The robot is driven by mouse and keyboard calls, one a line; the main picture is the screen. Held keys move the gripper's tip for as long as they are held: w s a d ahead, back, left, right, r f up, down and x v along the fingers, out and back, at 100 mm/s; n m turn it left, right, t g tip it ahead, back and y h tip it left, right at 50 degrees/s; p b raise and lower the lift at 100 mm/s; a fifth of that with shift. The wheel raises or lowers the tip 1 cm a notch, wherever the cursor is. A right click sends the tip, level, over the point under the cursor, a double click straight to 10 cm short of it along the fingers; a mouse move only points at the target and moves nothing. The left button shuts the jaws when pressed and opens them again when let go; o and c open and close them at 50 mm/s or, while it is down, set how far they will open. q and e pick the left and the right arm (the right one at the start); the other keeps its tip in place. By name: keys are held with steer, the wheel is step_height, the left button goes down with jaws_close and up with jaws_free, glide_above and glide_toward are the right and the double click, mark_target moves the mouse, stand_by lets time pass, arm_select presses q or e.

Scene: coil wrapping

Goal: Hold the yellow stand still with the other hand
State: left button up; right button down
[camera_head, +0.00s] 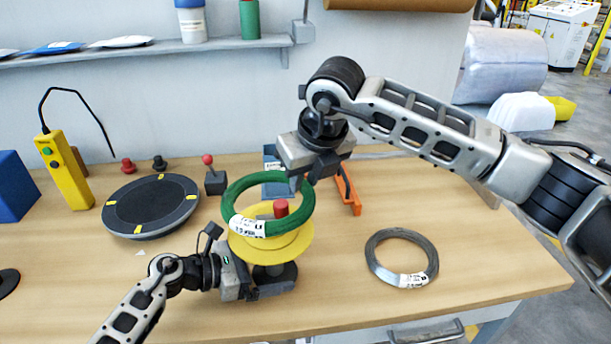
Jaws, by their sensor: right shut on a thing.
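The yellow stand (303,243) has a wide yellow disc, a red knob on top and a dark base on the table. A green coil (237,190) with a white label surrounds the red knob, at or just above the disc; I cannot tell whether it rests on it. My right gripper (308,179) is shut on the green coil at its upper right edge. My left gripper (268,289) is low at the front of the stand, beside its dark base. Its fingers are partly hidden, so I cannot tell whether they grip the base.
A grey coil (373,254) lies on the table at the right. A black turntable (150,206) and a yellow pendant (66,170) are at the left. An orange tool (348,190) and a red-knobbed lever (214,181) stand behind the stand. The front right table is clear.

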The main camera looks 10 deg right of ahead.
mark_target(287, 219)
arm_select(q)
steer(key=c, duration=1.8)
arm_select(e)
steer(key=shift+r, duration=0.1)
steer(key=shift+s+a+r+m+h, duration=0.2)
steer(key=shift+a+m+h, duration=0.25)
steer(key=shift+m, duration=0.45)
steer(key=s+a+m+h, duration=0.1)
steer(key=m, duration=0.2)
steer(key=s+a+m+h, duration=0.1)
steer(key=m, duration=0.2)
steer(key=s+a+r+m+h, duration=0.1)
steer(key=m, duration=0.3)
steer(key=shift+a+r+g+h, duration=0.1)
steer(key=shift+a+g+h, duration=0.2)
steer(key=shift+h, duration=0.05)
steer(key=m, duration=0.2)
steer(key=s+m+g+h, duration=0.1)
steer(key=s+a+m, duration=0.1)
steer(key=m, duration=0.1)
steer(key=shift+r+m+g, duration=0.2)
steer(key=shift+m+g, duration=0.1)
steer(key=shift+s+d+f+m, duration=0.15)
steer(key=shift+s+d+f, duration=0.1)
steer(key=shift+s+f, duration=0.4)
steer(key=shift+s+d+f+m, duration=0.15)
steer(key=shift+s+d+f, duration=0.15)
steer(key=shift+s, duration=0.6)
